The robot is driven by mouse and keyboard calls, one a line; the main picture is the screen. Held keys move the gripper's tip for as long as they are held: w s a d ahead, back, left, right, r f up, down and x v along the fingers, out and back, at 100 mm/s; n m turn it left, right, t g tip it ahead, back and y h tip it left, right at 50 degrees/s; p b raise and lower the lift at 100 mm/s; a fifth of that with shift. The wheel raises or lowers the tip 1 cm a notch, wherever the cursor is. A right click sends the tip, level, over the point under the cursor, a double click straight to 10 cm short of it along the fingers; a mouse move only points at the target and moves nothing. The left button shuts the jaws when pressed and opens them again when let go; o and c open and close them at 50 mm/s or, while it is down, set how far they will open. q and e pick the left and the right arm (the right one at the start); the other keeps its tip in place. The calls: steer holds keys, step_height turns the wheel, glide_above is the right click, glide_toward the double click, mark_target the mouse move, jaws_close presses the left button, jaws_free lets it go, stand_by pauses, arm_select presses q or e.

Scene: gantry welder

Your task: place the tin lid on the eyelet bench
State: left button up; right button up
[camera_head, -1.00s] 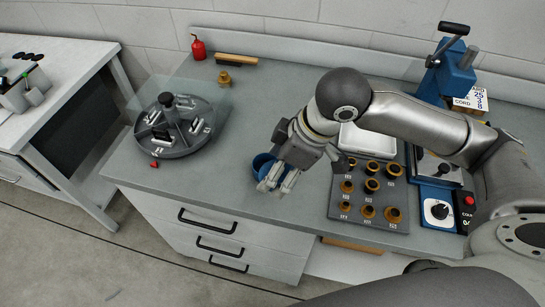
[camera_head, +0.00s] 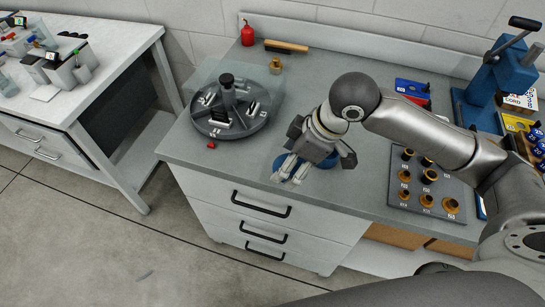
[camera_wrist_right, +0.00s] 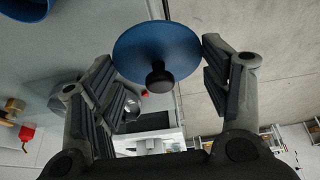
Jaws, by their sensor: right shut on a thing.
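The tin lid (camera_wrist_right: 150,45) is a blue disc with a black knob (camera_wrist_right: 160,77). In the right wrist view it sits between the two fingers of my right gripper (camera_head: 289,172), which is shut on it across the rim. In the head view the gripper is above the front edge of the grey bench with the board of brass eyelets (camera_head: 360,195). A blue round tin (camera_head: 329,161) is partly hidden behind the gripper there. My left gripper is not in view.
A round grey carousel (camera_head: 232,128) under a clear cover stands left on the bench, with a small red piece (camera_head: 211,146) beside it. The eyelet board (camera_head: 425,205) and a blue press (camera_head: 500,80) are at right. A second bench (camera_head: 130,60) stands left across a gap.

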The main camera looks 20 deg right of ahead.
steer(key=w+f, duration=0.2)
steer(key=w, duration=0.1)
steer(key=w+f, duration=0.2)
steer(key=w, duration=0.1)
steer(key=w+f+p, duration=0.1)
steer(key=w+f, duration=0.1)
steer(key=w, duration=0.1)
steer(key=shift+f, duration=0.35)
steer(key=shift+w+d+f, duration=0.1)
steer(key=shift+w+f, duration=0.15)
steer(key=shift+f, duration=0.05)
steer(key=shift+w+f, duration=0.35)
steer(key=shift+f, duration=0.1)
step_height(320, 180, down, 2)
steer(key=shift+f+p, duration=0.1)
steer(key=shift+p, duration=0.5)
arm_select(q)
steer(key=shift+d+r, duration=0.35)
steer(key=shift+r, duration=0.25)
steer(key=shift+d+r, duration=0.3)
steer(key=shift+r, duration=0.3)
arm_select(e)
steer(key=shift+f, duration=0.45)
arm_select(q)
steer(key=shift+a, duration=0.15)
